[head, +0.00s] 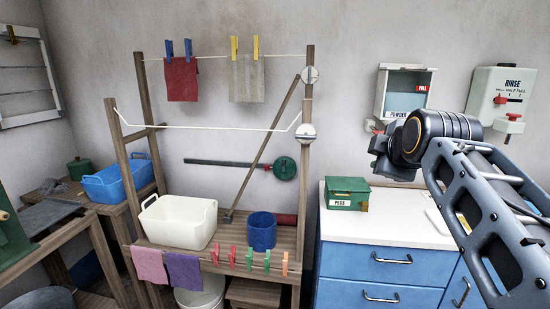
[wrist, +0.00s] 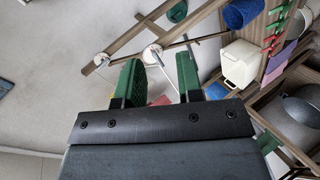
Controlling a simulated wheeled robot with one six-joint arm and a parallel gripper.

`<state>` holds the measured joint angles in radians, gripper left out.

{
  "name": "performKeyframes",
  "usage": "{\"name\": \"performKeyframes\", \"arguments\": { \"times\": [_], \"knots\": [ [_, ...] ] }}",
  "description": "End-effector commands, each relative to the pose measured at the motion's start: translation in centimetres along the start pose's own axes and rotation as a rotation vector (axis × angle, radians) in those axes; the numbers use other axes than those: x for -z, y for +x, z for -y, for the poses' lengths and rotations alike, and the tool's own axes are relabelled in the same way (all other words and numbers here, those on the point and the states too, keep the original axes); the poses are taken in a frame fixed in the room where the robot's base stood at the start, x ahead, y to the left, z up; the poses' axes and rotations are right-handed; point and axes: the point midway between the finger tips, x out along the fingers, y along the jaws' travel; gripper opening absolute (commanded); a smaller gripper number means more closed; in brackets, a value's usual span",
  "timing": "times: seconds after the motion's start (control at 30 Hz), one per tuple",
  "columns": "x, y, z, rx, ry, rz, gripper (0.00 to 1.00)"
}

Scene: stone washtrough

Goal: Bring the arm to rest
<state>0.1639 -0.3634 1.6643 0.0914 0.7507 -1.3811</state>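My arm (head: 475,190) reaches in from the right side of the head view, raised in front of the wall above the white counter. Its dark wrist end points left, and the fingers cannot be made out there. In the wrist view my gripper (wrist: 160,77) shows two green fingers standing apart with nothing held between them. The rack and wall appear behind them, and the gripper looks clear of everything.
A wooden drying rack (head: 140,180) holds a red cloth (head: 182,80) and a grey cloth (head: 247,79) on its line. A white basin (head: 176,222) and blue bucket (head: 262,232) stand on its shelf. A green peg box (head: 347,193) sits on the counter (head: 390,225), below the powder dispenser (head: 404,92).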

Motion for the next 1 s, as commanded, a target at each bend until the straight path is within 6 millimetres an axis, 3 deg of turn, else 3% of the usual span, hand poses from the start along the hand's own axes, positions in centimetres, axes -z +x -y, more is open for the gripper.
{"name": "performKeyframes", "arguments": {
  "times": [0.27,0.43,0.6,0.7,0.83,1.0],
  "knots": [
    [-1.4,2.2,5.4,0.146,0.387,0.074,0.34],
    [-2.3,2.3,11.3,0.299,0.757,0.219,0.34],
    [-3.0,-1.0,19.0,0.453,1.125,0.495,0.34],
    [-3.2,-3.2,22.0,0.506,1.186,0.604,0.34],
    [-3.1,-5.0,23.3,0.548,1.152,0.636,0.34],
    [-2.4,-5.8,22.6,0.553,1.138,0.618,0.34]
  ]
}}
